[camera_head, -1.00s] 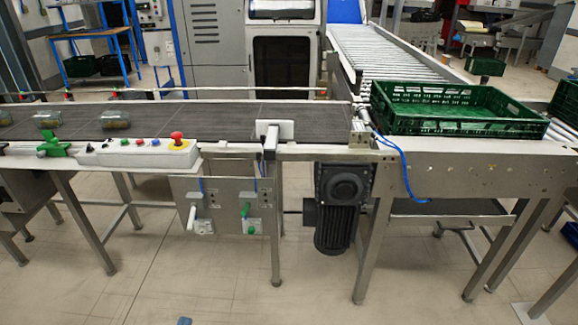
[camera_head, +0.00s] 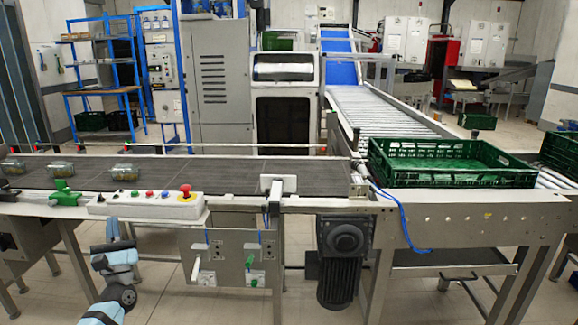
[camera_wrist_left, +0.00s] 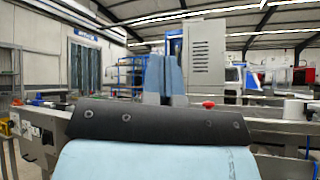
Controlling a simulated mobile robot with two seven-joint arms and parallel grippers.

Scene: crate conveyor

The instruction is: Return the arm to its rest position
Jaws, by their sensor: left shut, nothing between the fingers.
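My left arm comes up from the lower left of the head view, pale blue with a dark joint. Its gripper (camera_head: 113,231) points up, in front of the conveyor's control panel (camera_head: 146,206) and just below its front edge as seen. In the left wrist view, the two pale blue fingers (camera_wrist_left: 163,80) stand upright side by side, shut with nothing between them. The dark wrist edge and pale blue casing fill the bottom of that view. My right arm and gripper are not in view.
A dark conveyor belt (camera_head: 225,176) carries several small packs (camera_head: 125,172) at left. A red emergency button (camera_head: 186,191) tops the panel. A green crate (camera_head: 452,179) stands at right by a roller track (camera_head: 380,116). Open floor lies below, between the table legs.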

